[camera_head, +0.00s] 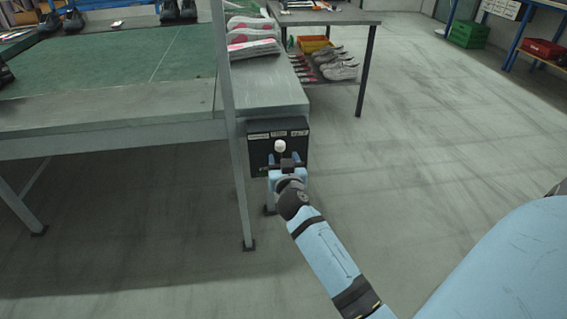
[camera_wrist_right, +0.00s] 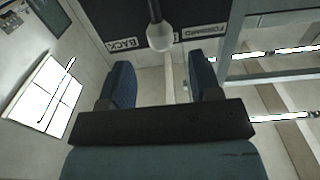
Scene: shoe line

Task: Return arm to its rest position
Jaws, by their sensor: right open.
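My right gripper (camera_head: 286,168) is in front of a black control box (camera_head: 263,129) fixed under the end of the workbench. A white-knobbed lever (camera_head: 280,146) stands out from the box. In the right wrist view the two blue fingers (camera_wrist_right: 165,85) are apart with nothing between them. The white knob (camera_wrist_right: 160,36) is just beyond the fingertips, and the black box with its BACK and FORWARD labels (camera_wrist_right: 190,32) is behind it. My left gripper is in neither view.
A green-topped workbench (camera_head: 110,108) fills the left, with a metal post (camera_head: 229,120) close to my right gripper. Shoe soles (camera_head: 252,48) lie on its end. A second table (camera_head: 350,18) with shoes below stands behind. Floor to the right is clear.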

